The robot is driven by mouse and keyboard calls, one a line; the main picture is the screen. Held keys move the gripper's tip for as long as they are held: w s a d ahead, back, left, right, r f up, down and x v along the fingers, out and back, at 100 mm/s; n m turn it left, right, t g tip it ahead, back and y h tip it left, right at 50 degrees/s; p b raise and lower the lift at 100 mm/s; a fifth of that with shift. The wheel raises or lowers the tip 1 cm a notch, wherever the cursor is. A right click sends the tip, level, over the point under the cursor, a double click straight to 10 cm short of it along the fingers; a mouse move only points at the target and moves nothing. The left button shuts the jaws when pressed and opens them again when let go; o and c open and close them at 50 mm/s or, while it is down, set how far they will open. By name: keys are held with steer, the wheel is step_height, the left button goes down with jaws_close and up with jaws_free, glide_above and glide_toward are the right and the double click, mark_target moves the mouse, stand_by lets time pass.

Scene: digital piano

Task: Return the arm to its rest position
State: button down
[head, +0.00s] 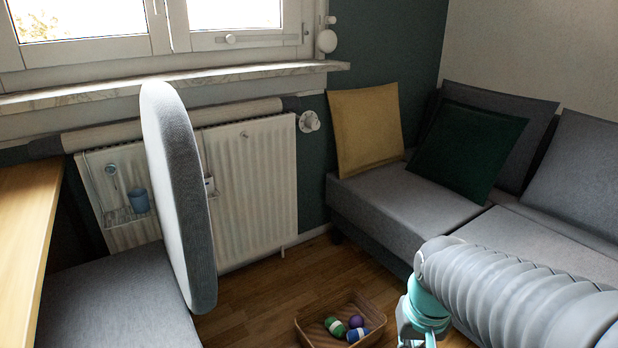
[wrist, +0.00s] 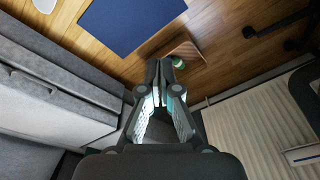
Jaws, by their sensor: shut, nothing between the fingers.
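My arm, in a grey ribbed sleeve, reaches in from the lower right of the head view. My gripper (wrist: 164,92) is shut with nothing between its fingers, and it points at the floor region in the wrist view. In the head view only its teal and grey upper part shows at the bottom edge, and its fingertips are out of frame. The gripper appears in front of the sofa (head: 408,208) and to the right of a wooden box (head: 312,331). In the wrist view the fingers cover part of that box (wrist: 186,46).
The box holds several coloured balls (head: 357,322). A grey padded chair (head: 178,190) stands left, before a white radiator (head: 262,180). A wooden tabletop (head: 25,240) is at far left. Bare wooden floor (head: 250,300) lies between chair and sofa. A blue mat (wrist: 130,22) shows in the wrist view.

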steer(key=s+a+r+n+t, duration=0.1)
steer(key=s+r+t, duration=0.3)
steer(key=r, duration=0.4)
steer(key=shift+s+a+r, duration=0.15)
steer(key=shift+s+r, duration=0.2)
